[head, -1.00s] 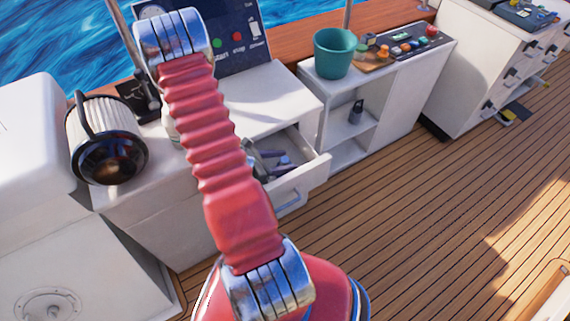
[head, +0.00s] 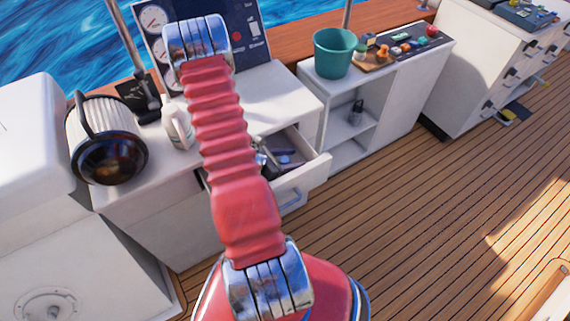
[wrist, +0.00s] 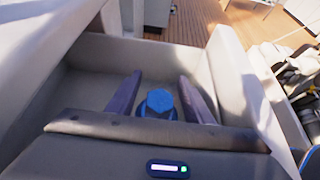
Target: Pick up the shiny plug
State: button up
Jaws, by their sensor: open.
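A blue hexagon-headed piece (wrist: 158,103), which looks like the plug, shows in the wrist view inside the open drawer (wrist: 90,60). My gripper (wrist: 160,76) is open, with one dark purple-grey finger on each side of the piece. I see a gap on both sides, but I cannot tell how far down the fingers reach. The piece's lower part is hidden behind the gripper's front edge. In the head view the drawer (head: 305,174) stands pulled out of the white cabinet. My red arm covers its left part, and the plug cannot be made out there.
The drawer walls stand close around my gripper. A white bottle (head: 177,122) and a lantern-like filter (head: 108,145) stand on the counter left of my arm. A green bucket (head: 334,53) stands on the shelf unit to the right.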

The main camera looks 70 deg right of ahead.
jog(key=shift+c, duration=0.3)
grip_shut()
jog(key=shift+r, duration=0.15)
notch_tip(320, 180, up, 10)
dwell(0.9)
dwell(0.5)
